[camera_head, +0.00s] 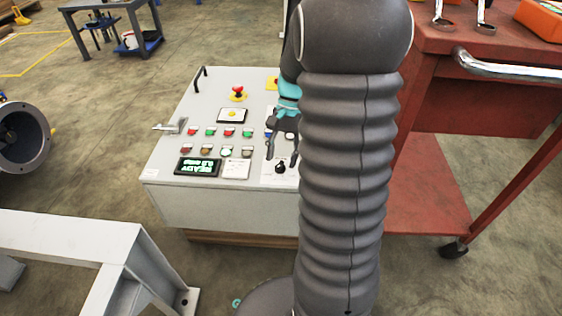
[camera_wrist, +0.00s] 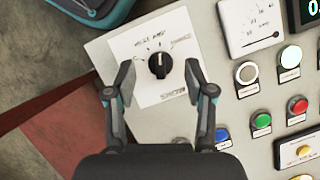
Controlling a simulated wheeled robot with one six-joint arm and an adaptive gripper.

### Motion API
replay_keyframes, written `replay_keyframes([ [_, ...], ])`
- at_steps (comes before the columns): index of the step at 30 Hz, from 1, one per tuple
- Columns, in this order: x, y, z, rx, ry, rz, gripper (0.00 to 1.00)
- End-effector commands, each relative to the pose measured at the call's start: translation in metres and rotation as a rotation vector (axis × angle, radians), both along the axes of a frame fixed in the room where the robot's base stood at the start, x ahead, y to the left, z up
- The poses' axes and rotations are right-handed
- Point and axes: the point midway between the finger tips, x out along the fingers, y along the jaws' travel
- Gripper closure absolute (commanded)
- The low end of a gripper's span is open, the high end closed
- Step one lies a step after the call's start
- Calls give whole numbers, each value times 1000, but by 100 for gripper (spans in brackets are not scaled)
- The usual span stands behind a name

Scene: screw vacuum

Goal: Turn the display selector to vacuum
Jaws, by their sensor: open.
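The selector is a black knob (camera_wrist: 160,65) on a white labelled plate (camera_wrist: 180,92) in the wrist view. Its white mark points towards the top of the picture; the label words are too blurred to read surely. My gripper (camera_wrist: 161,80) is open, its two fingers apart on the left and right of the knob. The knob is between or just beyond the fingertips; I see no contact. In the head view the knob (camera_head: 280,168) sits at the panel's lower right, by my gripper (camera_head: 282,157). My arm hides part of the plate there.
The grey control panel (camera_head: 165,194) has a green-lit display (camera_head: 197,167), a white meter (camera_head: 236,169), rows of coloured buttons and a red emergency button (camera_head: 238,90). A red cart (camera_head: 440,95) stands close on the right. A white metal frame (camera_head: 70,233) is at the lower left.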

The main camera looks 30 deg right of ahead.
Motion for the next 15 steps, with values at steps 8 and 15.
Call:
replay_keyframes([
  [8, -4, 5, -15, 0, 0, 0, 46],
  [15, -4, 5, -15, 0, 0, 0, 49],
])
